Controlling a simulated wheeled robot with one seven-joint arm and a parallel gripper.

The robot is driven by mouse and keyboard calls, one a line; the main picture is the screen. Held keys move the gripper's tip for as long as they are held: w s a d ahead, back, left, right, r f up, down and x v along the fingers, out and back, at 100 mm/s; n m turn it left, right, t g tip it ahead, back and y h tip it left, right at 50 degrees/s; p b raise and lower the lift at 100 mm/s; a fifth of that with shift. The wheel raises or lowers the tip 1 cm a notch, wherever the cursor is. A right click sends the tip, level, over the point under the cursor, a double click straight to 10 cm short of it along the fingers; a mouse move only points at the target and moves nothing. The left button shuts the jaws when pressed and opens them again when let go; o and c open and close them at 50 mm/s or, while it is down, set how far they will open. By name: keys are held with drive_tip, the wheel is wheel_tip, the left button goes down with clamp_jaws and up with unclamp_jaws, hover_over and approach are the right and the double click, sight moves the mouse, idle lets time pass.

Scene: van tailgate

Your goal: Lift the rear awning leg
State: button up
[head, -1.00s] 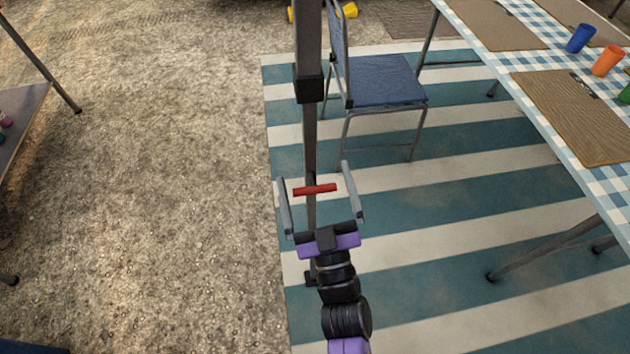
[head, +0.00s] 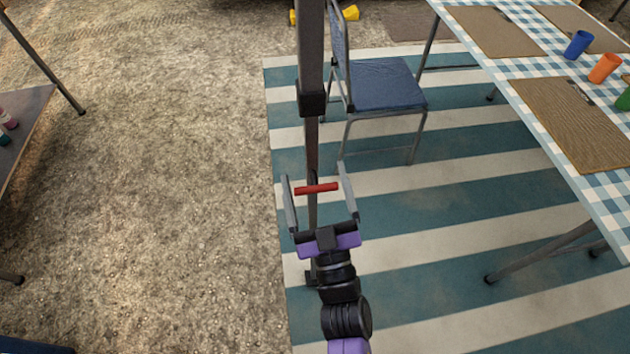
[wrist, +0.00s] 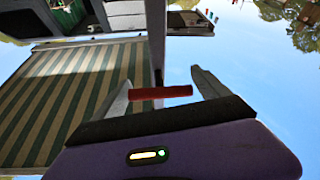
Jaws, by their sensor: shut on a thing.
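The awning leg (head: 310,50) is a dark upright metal post with a black collar (head: 312,102) and a thinner lower section. A short red crossbar handle (head: 316,189) sits across the lower section. My gripper (head: 313,170) is shut on the red handle, one finger at each end of it. In the wrist view, the red handle (wrist: 160,92) spans between the two fingers, with the post behind it. The foot of the leg (head: 310,278) is partly hidden by my wrist, close to the rug's left edge.
A blue folding chair (head: 388,82) stands just right of the leg on the striped rug (head: 450,185). A table with a checked cloth (head: 532,95), placemats and cups is at right. A small table (head: 25,120) is at far left. Gravel between is clear.

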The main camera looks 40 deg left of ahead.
drive_tip(key=r+p, duration=0.2)
drive_tip(key=r, duration=0.1)
drive_tip(key=r+p, duration=0.5)
drive_tip(key=r, duration=0.2)
drive_tip(key=shift+w+d, duration=0.25)
drive_tip(key=shift+w, duration=0.05)
drive_tip(key=o, duration=1.9)
drive_tip(key=shift+r, duration=0.1)
drive_tip(key=shift+o, duration=0.2)
drive_tip(key=shift+s+d+f, duration=0.2)
drive_tip(key=shift+f, duration=0.1)
drive_tip(key=v, duration=0.7)
drive_tip(key=shift+s+d+r, duration=0.1)
